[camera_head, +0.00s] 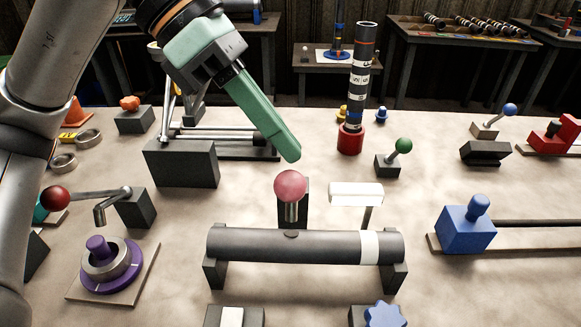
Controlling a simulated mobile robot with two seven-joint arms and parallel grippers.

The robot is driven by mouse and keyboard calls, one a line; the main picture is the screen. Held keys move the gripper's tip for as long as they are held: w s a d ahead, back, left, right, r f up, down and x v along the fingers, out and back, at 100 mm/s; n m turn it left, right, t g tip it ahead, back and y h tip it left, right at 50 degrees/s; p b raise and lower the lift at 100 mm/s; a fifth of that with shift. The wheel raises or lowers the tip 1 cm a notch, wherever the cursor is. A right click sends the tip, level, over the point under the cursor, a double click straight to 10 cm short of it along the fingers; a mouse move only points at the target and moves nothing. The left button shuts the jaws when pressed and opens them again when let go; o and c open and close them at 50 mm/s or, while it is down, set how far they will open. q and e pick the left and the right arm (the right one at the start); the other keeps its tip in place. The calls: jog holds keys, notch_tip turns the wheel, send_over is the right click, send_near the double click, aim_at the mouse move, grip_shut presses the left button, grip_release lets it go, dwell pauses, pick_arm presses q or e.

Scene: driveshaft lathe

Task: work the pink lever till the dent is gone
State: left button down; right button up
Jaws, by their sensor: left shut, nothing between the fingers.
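The pink lever (291,186) is a pink ball on a short metal stem in front of a dark block, standing just behind the shaft. The grey driveshaft (315,246) lies across two dark supports and has a white band near its right end. A small dark dent (291,234) shows on its top, right below the lever's stem. My left gripper (290,153) comes in from the upper left, with its green fingers shut and empty. My right gripper is not in view.
A white lamp-like bar (356,194) stands right of the lever. A green-knobbed lever (403,146) and a striped column on a red base (351,140) stand behind. A red-balled crank (55,198) is at left, a blue block (465,231) at right.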

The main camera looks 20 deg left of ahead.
aim_at(276, 181)
pick_arm(q)
jog(key=shift+s+d+f+b, duration=0.1)
jog(key=shift+s+f+b, duration=0.2)
jog(key=shift+f+b, duration=0.1)
dwell(0.7)
jog(key=shift+s+d+f+b, duration=0.25)
jog(key=shift+s+f+b, duration=0.3)
jog(key=shift+s, duration=0.15)
jog(key=shift+s+d+f+b, duration=0.2)
jog(key=shift+s+f+b, duration=0.35)
jog(key=shift+s, duration=0.1)
dwell(0.9)
jog(key=shift+w+a+f, duration=0.1)
jog(key=shift+w+f, duration=0.25)
jog(key=shift+w, duration=0.2)
jog(key=shift+s, duration=0.15)
jog(key=shift+s+b, duration=0.1)
jog(key=shift+b, duration=0.2)
jog(key=shift+s, duration=0.1)
jog(key=shift+s+f+b, duration=0.5)
jog(key=shift+f+b, duration=0.1)
jog(key=shift+f, duration=0.05)
dwell(0.5)
jog(key=shift+r, duration=0.1)
dwell(0.5)
